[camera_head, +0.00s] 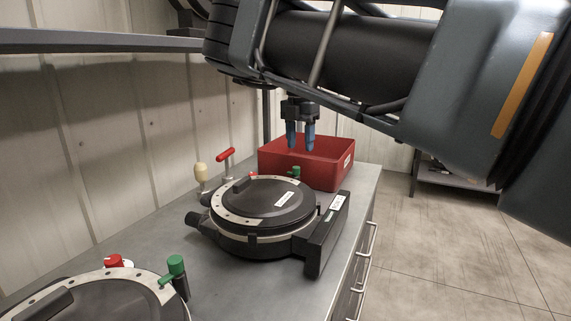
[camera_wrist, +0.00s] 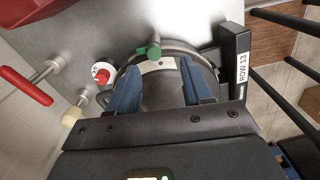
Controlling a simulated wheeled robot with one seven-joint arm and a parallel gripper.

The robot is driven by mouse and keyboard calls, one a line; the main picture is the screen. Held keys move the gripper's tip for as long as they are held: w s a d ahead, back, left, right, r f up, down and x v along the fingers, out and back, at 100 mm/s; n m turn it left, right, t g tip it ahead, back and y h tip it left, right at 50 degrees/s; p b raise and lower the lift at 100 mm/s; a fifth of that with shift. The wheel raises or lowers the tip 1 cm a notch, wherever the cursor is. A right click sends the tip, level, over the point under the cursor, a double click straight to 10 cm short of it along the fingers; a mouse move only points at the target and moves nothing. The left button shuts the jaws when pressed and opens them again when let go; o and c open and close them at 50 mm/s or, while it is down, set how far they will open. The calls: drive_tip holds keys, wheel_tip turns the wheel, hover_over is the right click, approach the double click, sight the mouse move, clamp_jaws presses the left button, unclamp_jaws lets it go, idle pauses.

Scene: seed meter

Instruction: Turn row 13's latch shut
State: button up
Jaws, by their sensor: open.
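The row 13 seed meter (camera_head: 262,240) is a round black unit with a pale rim and dark lid on the bench. Its black side box (camera_wrist: 238,65) bears the label "ROW 13" in the wrist view. A green-handled latch (camera_wrist: 150,50) sits at the lid's rim; it also shows small at the far rim in the head view (camera_head: 296,171). I cannot tell whether it is latched. My gripper (camera_head: 301,146) is open and empty above the far side of the meter. In the wrist view its blue fingers (camera_wrist: 160,68) lie either side of the latch's line, apart from it.
A red bin (camera_head: 325,163) stands behind the meter. A red-handled lever (camera_head: 225,155) and a cream knob (camera_head: 201,172) are at its left. A red-and-white dial (camera_wrist: 103,74) is near the latch. Another meter (camera_head: 95,298), with a green-handled latch (camera_head: 176,266), is in front.

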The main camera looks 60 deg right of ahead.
sight(296, 167)
drive_tip(key=shift+w+a+r, duration=0.2)
drive_tip(key=shift+w+r, duration=0.05)
drive_tip(key=shift+w, duration=0.15)
drive_tip(key=shift+w+f, duration=0.1)
drive_tip(key=shift+f, duration=0.15)
drive_tip(key=shift+f+p, duration=0.4)
drive_tip(key=shift+f, duration=3.15)
clamp_jaws()
